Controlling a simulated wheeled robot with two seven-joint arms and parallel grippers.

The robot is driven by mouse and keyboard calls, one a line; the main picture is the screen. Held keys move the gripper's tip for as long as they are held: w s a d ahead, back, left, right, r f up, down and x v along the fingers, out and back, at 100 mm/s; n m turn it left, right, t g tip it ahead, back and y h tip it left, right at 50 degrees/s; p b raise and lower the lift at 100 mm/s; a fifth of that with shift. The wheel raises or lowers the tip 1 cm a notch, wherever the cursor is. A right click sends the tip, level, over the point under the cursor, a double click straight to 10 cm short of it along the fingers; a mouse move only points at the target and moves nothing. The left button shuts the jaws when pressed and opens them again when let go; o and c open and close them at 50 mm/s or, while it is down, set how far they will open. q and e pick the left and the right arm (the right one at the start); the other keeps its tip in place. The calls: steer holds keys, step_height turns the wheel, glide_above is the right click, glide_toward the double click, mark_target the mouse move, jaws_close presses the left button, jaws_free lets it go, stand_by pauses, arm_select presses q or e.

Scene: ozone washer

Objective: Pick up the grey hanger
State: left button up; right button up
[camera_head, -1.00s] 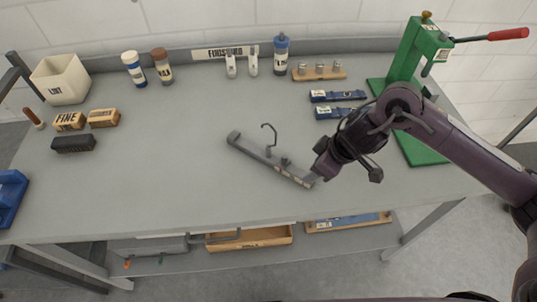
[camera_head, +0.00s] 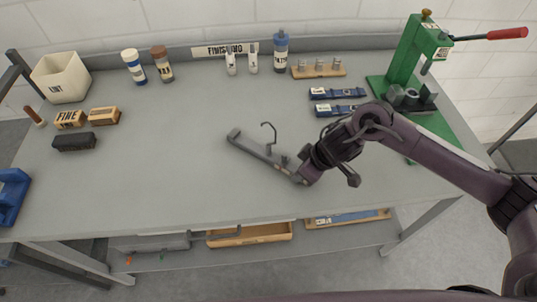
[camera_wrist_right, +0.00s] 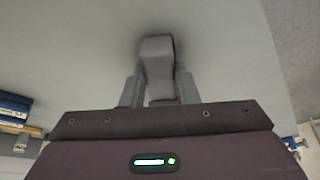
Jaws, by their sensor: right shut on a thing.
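The grey hanger (camera_head: 257,151) is a long bar with a dark hook standing up from its middle, on the workbench in the head view. My right gripper (camera_head: 298,176) is at the bar's right end, shut on it; the gripper and arm hide that end. In the right wrist view the hanger (camera_wrist_right: 157,62) shows as a grey block between the two fingers of my right gripper (camera_wrist_right: 157,88). I cannot tell whether the bar is lifted off the bench. My left gripper is not in view.
A green press (camera_head: 402,60) with a red handle stands at the right. Bottles (camera_head: 281,52) and a wooden block (camera_head: 319,71) line the back. A cream bin (camera_head: 60,78) stands far left.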

jaws_close()
steer(key=shift+r, duration=0.6)
step_height(320, 180, up, 8)
steer(key=shift+w+f, duration=0.15)
steer(key=shift+f, duration=0.1)
step_height(320, 180, up, 11)
steer(key=p, duration=0.3)
steer(key=d+f+m+t+h+b, duration=0.1)
steer(key=d+f+m+h+b, duration=0.2)
steer(key=m, duration=0.7)
steer(key=shift+s+d+f+t+h+b, duration=0.2)
steer(key=shift+d+f+t+h+b, duration=0.15)
steer(key=shift+d+f+b, duration=1.25)
steer(key=shift+d+r+p, duration=0.2)
steer(key=shift+p, duration=0.1)
